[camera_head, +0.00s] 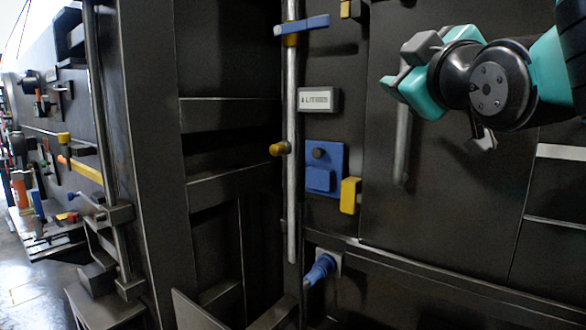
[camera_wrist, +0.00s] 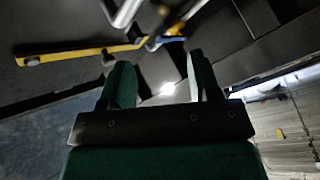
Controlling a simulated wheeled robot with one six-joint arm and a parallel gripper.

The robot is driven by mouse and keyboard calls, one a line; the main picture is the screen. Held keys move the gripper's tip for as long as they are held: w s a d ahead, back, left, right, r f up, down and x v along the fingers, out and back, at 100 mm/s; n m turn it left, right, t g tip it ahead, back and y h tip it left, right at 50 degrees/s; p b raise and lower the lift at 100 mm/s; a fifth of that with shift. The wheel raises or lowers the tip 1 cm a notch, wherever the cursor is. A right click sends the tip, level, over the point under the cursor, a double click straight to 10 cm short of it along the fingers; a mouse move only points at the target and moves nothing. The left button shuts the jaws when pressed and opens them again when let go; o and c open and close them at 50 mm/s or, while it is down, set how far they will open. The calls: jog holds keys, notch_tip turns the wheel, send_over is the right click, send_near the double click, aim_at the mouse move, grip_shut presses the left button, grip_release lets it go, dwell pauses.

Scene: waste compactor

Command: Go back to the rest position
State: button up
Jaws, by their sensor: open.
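My gripper (camera_head: 402,70) is at the upper right of the head view, in front of the compactor's dark front panel (camera_head: 450,190). In the wrist view its two fingers (camera_wrist: 160,78) stand apart with nothing between them. A grey vertical bar (camera_head: 403,135) shows on the panel below and behind the gripper; I cannot tell how far it is from the fingers. In the wrist view a yellow bar (camera_wrist: 85,53) and some blurred metal parts lie beyond the fingertips.
Left of the gripper, the panel bears a long rod (camera_head: 292,190) with a blue lever (camera_head: 302,26), a small display (camera_head: 319,101), a blue box (camera_head: 322,168), a yellow block (camera_head: 350,195) and a blue plug (camera_head: 319,270). Floor (camera_head: 28,285) shows at the far left.

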jog(key=s+a+f+m+g+y, duration=0.1)
jog(key=s+f+g, duration=0.3)
jog(key=f, duration=0.6)
jog(key=s+a+f+m+g+y, duration=0.1)
jog(key=f+g, duration=0.5)
jog(key=f, duration=0.4)
jog(key=s+f+g, duration=0.4)
jog(key=s+f, duration=0.1)
jog(key=s, duration=0.3)
jog(key=s+f+m+g, duration=0.1)
jog(key=s+f+g, duration=0.4)
jog(key=s, duration=0.2)
jog(key=shift+s+a+m+g+y, duration=0.3)
jog(key=shift+s+y, duration=0.05)
jog(key=shift+y, duration=0.05)
